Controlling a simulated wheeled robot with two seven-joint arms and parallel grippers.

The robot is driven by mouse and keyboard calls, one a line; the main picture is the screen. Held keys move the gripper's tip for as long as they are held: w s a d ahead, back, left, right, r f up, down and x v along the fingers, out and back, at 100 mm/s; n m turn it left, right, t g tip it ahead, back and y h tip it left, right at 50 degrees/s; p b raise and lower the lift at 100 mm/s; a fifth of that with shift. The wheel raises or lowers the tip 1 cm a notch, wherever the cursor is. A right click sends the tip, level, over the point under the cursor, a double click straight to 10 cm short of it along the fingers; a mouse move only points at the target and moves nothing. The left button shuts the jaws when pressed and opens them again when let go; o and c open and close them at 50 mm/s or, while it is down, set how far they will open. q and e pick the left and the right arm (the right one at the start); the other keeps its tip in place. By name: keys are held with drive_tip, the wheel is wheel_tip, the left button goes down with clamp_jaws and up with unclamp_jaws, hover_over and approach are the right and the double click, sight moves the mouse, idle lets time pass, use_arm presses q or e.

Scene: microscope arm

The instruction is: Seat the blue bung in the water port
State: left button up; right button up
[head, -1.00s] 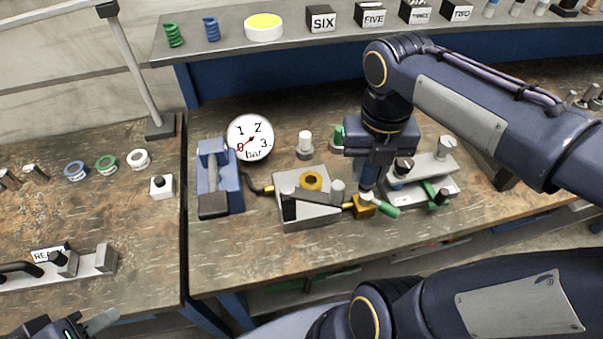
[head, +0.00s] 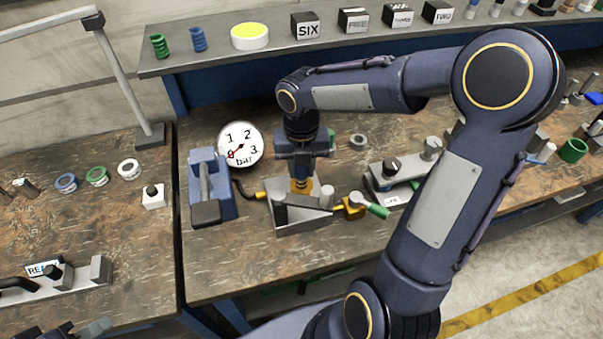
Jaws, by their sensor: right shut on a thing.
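My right gripper (head: 301,168) points straight down over the yellow ring-shaped fitting (head: 301,187) on top of the grey block (head: 302,224), which I take for the water port. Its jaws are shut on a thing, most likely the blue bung. The bung is small and hidden by the dark fingers, so I cannot tell whether it touches the fitting or how deep it sits. My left gripper (head: 88,328) shows only partly at the bottom left edge, and its opening is unclear.
A blue clamp (head: 211,188) and a pressure gauge (head: 240,145) stand left of the block. A green-handled valve (head: 377,212) sticks out on its right. An empty grey ring holder (head: 358,142) lies behind. A grey fixture (head: 385,172) stands under my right arm.

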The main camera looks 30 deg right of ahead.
sight(302, 176)
drive_tip(key=shift+f, duration=1.5)
drive_tip(key=shift+f, duration=0.1)
drive_tip(key=shift+f, duration=0.15)
drive_tip(key=o, duration=1.1)
drive_tip(key=shift+c, duration=0.2)
wheel_tip(302, 176, up, 13)
drive_tip(key=shift+f, duration=0.2)
drive_tip(key=shift+s+f, duration=0.1)
